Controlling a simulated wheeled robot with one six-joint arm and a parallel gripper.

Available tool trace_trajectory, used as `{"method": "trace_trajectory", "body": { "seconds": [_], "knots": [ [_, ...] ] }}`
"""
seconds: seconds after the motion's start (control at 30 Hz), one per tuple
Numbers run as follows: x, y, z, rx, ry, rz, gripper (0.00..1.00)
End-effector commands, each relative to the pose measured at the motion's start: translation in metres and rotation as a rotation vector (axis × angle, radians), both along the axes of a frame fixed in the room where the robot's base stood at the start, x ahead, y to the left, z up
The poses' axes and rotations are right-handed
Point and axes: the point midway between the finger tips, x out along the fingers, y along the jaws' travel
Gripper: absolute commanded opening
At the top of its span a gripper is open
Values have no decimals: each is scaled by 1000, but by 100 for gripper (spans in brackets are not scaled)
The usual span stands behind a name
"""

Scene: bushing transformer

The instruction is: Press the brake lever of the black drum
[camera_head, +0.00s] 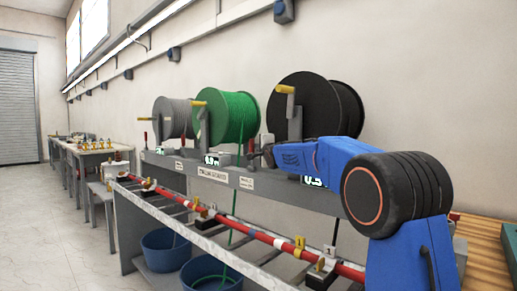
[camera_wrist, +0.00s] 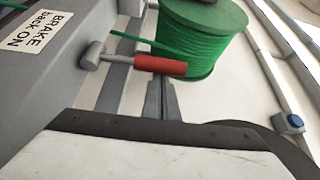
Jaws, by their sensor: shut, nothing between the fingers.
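The black drum (camera_head: 345,110) stands on the grey rack at the right of the head view, with a yellow-handled crank on its near side. My gripper (camera_head: 268,156) is low in front of this drum. In the wrist view, a lever with a red grip (camera_wrist: 160,66) sticks out from a grey panel beside a label reading "BRAKE back ON". My gripper's fingers (camera_wrist: 161,84) are shut and empty, with their tips close by the red grip. I cannot tell whether they touch it. This lever is not clearly visible in the head view.
A green drum (camera_head: 232,115) and a grey drum (camera_head: 173,117) stand to the left on the same rack. The green drum also shows in the wrist view (camera_wrist: 205,35). Blue buckets (camera_head: 166,250) sit below. A red rail (camera_head: 225,220) runs along the front. The floor at left is free.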

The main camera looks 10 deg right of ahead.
Motion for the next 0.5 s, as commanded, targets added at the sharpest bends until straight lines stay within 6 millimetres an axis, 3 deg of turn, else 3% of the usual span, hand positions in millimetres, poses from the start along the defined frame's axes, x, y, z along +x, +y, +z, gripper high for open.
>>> {"method": "trace_trajectory", "body": {
  "seconds": [0.5],
  "knots": [
    [-11,15,-1,-172,-125,1,0]
  ]
}}
